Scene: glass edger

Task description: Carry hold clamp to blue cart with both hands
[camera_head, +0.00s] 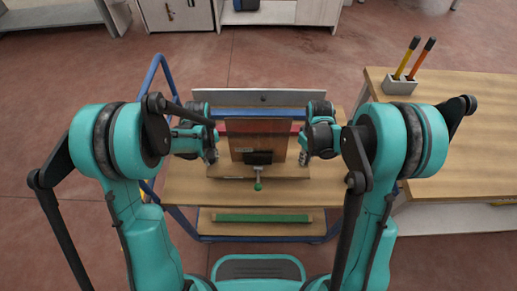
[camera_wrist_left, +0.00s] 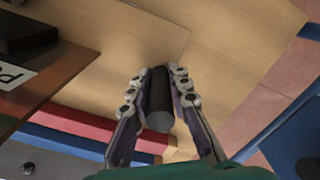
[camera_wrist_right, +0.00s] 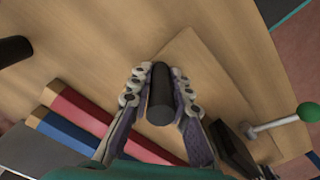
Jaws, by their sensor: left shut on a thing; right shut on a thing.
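The hold clamp (camera_head: 257,133) has an upright reddish-brown panel, a wooden base and a small lever with a green knob (camera_head: 258,186). It is in the middle of the head view, over the wooden top of the blue cart (camera_head: 183,188). I cannot tell whether its base touches the top. My left gripper (camera_head: 212,156) is at its left side, shut on a black cylindrical handle (camera_wrist_left: 158,100). My right gripper (camera_head: 304,157) is at its right side, shut on another black handle (camera_wrist_right: 161,97). The knob also shows in the right wrist view (camera_wrist_right: 308,112).
Blue and red bars (camera_wrist_right: 75,120) and a grey plate (camera_head: 225,97) lie behind the clamp. A green bar (camera_head: 263,218) is on the lower shelf. A wooden table (camera_head: 460,145) stands at right with a tool holder (camera_head: 399,86). The cart top is bare left of the clamp.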

